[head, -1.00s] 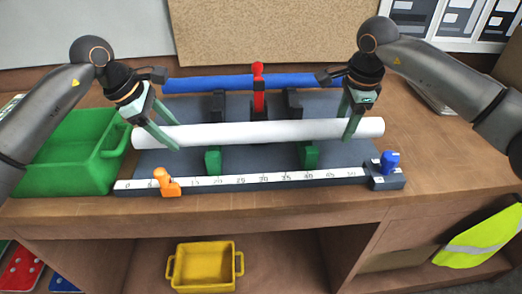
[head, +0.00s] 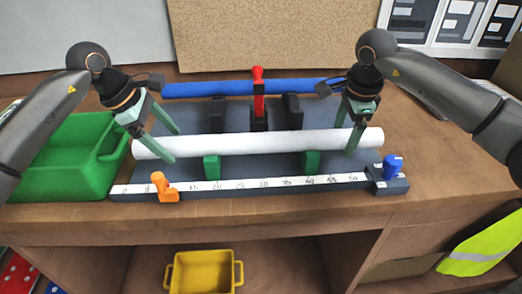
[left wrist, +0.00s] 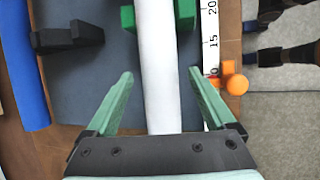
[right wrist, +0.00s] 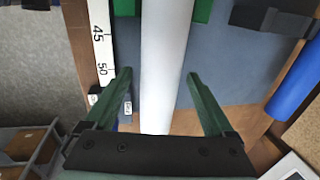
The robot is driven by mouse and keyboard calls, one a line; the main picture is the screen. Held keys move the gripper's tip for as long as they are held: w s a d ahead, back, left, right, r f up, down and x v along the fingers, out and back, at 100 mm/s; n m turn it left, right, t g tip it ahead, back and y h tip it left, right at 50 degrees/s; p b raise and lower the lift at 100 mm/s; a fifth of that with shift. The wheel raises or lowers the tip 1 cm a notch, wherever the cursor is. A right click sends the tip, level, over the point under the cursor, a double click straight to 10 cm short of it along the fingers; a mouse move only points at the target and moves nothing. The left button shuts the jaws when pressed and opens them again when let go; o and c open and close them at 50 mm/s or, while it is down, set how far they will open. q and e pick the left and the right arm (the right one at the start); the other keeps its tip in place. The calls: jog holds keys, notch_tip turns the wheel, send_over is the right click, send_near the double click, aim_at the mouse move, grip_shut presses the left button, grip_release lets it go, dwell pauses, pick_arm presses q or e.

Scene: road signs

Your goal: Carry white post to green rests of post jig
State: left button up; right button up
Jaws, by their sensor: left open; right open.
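The white post (head: 260,143) lies level across the two green rests (head: 211,166) and (head: 310,162) of the post jig (head: 240,125). My left gripper (head: 172,145) is open at the post's left end, its fingers on either side of the post and apart from it. In the left wrist view the post (left wrist: 160,70) runs between the fingers. My right gripper (head: 350,140) is open around the post's right end. In the right wrist view the post (right wrist: 165,65) also passes between the open fingers.
A blue post (head: 215,89) lies at the back behind black rests (head: 292,112) and a red clamp (head: 259,95). A ruler (head: 250,184) with an orange stop (head: 163,188) and blue knob (head: 392,166) runs along the front. A green bin (head: 65,160) stands at left.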

jog(key=shift+r, duration=0.1)
pick_arm(q)
jog(key=v, duration=1.1)
pick_arm(e)
notch_tip(320, 180, up, 12)
jog(key=s, duration=0.2)
jog(key=shift+s+f, duration=0.2)
